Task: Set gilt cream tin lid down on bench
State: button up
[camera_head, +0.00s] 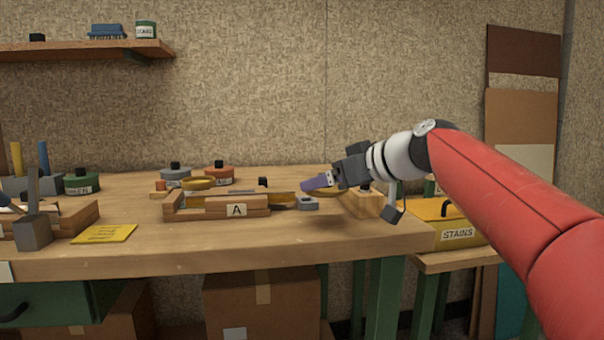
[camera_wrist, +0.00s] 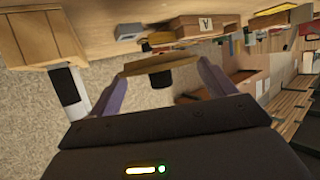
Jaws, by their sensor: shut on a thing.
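The gilt lid is a flat gold disc with a black knob. In the wrist view the lid (camera_wrist: 160,67) lies between the two purple fingertips of my gripper (camera_wrist: 163,82), knob on the side away from the bench. In the head view my gripper (camera_head: 322,182) is over the right part of the bench (camera_head: 290,238), and a gold edge of the lid (camera_head: 326,192) shows just below the purple finger. Most of the lid is hidden there by the finger. The lid appears held above the bench top, though the gap is hard to judge.
A wooden jig marked A (camera_head: 218,205) stands left of my gripper, with a small grey block (camera_head: 307,203) nearer. A wooden block (camera_head: 365,203) stands close on the right. Green (camera_head: 82,183) and orange (camera_head: 219,175) tins stand farther left.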

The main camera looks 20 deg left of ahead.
aim_at(330, 227)
jog(key=shift+w+a+f, duration=0.1)
jog(key=shift+a, duration=0.05)
jog(key=shift+f+b, duration=2.35)
jog(key=shift+f, duration=0.5)
jog(key=shift+f+b, duration=0.45)
jog(key=o, duration=0.9)
jog(key=shift+c, duration=0.2)
jog(key=shift+r, duration=0.1)
jog(key=v, duration=0.8)
jog(key=shift+b, duration=0.35)
